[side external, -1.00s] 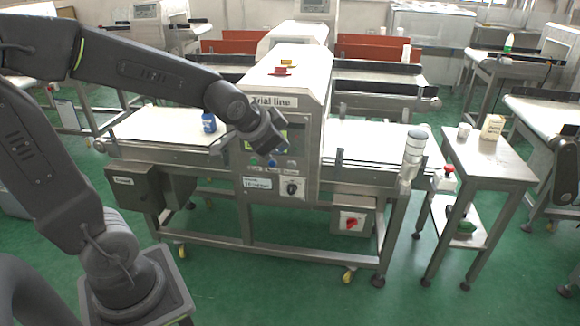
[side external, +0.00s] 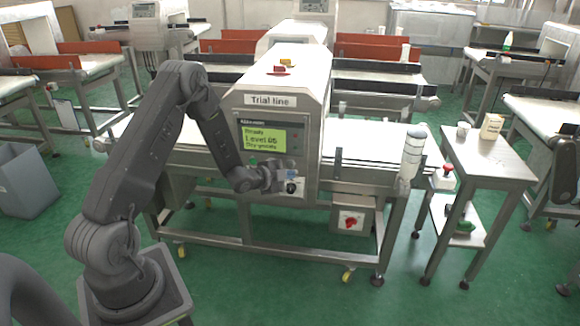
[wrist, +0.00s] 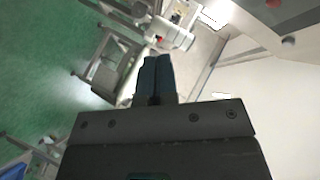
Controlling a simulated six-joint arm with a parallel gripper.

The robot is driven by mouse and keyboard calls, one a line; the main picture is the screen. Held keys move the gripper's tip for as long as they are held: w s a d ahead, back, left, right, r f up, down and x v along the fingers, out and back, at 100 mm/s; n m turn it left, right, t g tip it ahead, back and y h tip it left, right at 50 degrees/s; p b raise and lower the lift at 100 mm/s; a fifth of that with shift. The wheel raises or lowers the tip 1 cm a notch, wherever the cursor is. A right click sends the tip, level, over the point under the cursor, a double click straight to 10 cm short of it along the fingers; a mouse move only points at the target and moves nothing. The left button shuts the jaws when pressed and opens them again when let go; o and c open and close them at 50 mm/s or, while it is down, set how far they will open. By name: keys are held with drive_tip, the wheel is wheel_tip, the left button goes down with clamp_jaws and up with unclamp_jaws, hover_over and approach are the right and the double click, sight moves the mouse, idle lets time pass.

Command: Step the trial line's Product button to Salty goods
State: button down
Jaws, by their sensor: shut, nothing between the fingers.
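The Trial line machine (side external: 280,100) stands in the middle of the side view, with a "Trial line" label on top. Its lit green screen (side external: 264,139) shows "Ready", a level line that looks like 85, and a last line that looks like "Dry goods". My gripper (side external: 290,176) is shut and empty, low in front of the panel below the screen. It hides most of the button row, so I cannot make out the Product button or tell whether I touch it. In the wrist view the closed blue fingertips (wrist: 155,65) show, with part of a grey panel at top right.
A black rotary switch (side external: 291,188) sits partly hidden near my gripper. A red switch (side external: 350,221) is on a box lower right. The white belt (side external: 370,145) runs to the right. A side table (side external: 490,160) carries small containers. Green floor is open in front.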

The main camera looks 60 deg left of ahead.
sight(290, 165)
drive_tip(key=shift+m+t+h, duration=0.3)
drive_tip(key=shift+m+t, duration=0.1)
drive_tip(key=shift+t, duration=0.2)
drive_tip(key=f, duration=0.1)
drive_tip(key=s+f, duration=0.1)
drive_tip(key=f, duration=0.2)
drive_tip(key=shift+s+a+f, duration=0.15)
drive_tip(key=shift+s+a, duration=0.1)
drive_tip(key=shift+a, duration=0.15)
drive_tip(key=w+a, duration=0.6)
drive_tip(key=shift+a, duration=0.15)
drive_tip(key=shift+w, duration=0.2)
idle(1.4)
drive_tip(key=shift+w+a, duration=0.2)
drive_tip(key=shift+a, duration=0.05)
drive_tip(key=shift+w+a, duration=0.25)
idle(0.9)
drive_tip(key=shift+s+d, duration=0.55)
